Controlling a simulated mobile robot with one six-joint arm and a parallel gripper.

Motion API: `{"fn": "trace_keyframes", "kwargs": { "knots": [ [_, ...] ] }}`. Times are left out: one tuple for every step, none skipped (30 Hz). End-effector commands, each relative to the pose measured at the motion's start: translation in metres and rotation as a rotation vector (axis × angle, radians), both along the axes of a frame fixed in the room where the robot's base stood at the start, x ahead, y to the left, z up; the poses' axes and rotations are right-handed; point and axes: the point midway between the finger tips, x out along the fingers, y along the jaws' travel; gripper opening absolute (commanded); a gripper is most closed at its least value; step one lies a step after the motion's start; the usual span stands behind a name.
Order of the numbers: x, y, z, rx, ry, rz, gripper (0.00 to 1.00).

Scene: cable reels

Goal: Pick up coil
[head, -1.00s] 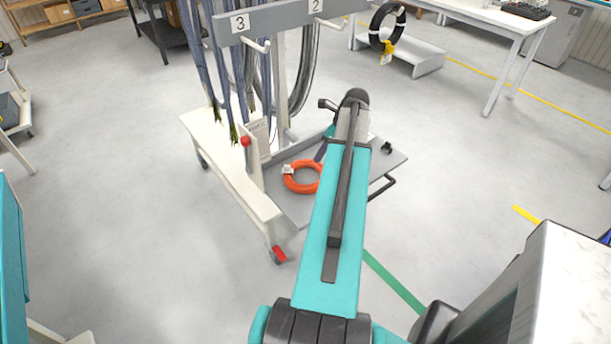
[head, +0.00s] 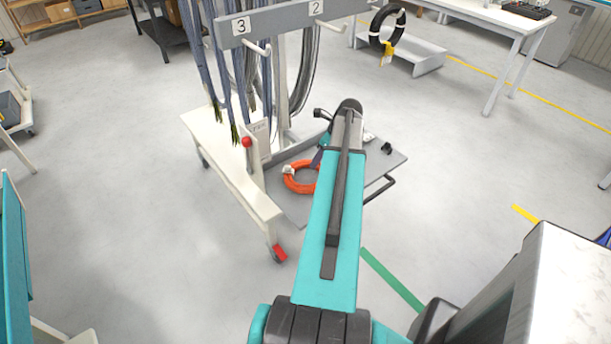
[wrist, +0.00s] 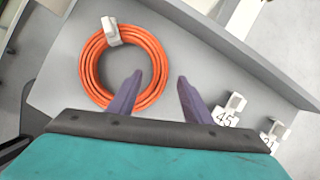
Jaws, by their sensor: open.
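An orange coil (head: 290,183) with a pale tie lies on the grey lower shelf (head: 296,209) of the trolley. In the head view my arm covers its right part. In the wrist view the coil (wrist: 88,66) shows almost whole, with a white block-like tie at its top. My gripper (wrist: 159,78) is open and empty. One purple finger overlaps the coil's right inner edge and the other is just outside it, so the right part of the ring shows between them. The height gap cannot be told. In the head view my gripper is mostly hidden.
White tags (wrist: 228,112) lie on the shelf right of my gripper. Blue-grey cables (head: 232,80) hang from the numbered rack bar (head: 280,20) above. A black coil (head: 376,25) with a yellow tag hangs farther back. The floor around the trolley is largely clear.

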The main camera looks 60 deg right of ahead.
Motion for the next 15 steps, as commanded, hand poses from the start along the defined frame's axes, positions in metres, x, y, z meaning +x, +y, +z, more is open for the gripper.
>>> {"fn": "trace_keyframes", "kwargs": {
  "knots": [
    [0.003,0.000,-0.002,0.002,0.001,0.001,0.45],
    [0.004,0.001,-0.004,0.003,0.001,0.001,0.45],
    [0.005,0.001,-0.007,0.002,0.001,0.001,0.45],
    [0.006,0.001,-0.010,0.002,0.000,0.001,0.45],
    [0.007,0.001,-0.013,0.002,0.000,0.001,0.45],
    [0.009,0.001,-0.017,0.002,0.001,0.001,0.45],
    [0.010,0.001,-0.019,0.002,0.000,0.001,0.45],
    [0.010,0.001,-0.021,0.002,0.000,0.001,0.45],
    [0.011,0.001,-0.023,0.001,0.000,0.000,0.45],
    [0.012,0.001,-0.025,0.001,0.000,0.000,0.45],
    [0.012,0.001,-0.026,0.001,0.000,0.000,0.45],
    [0.012,0.001,-0.028,0.000,0.000,0.000,0.45],
    [0.013,0.001,-0.029,0.000,0.000,0.000,0.45],
    [0.013,0.001,-0.029,0.000,0.000,0.000,0.45],
    [0.013,0.001,-0.030,0.000,0.000,0.000,0.45]
  ]
}}
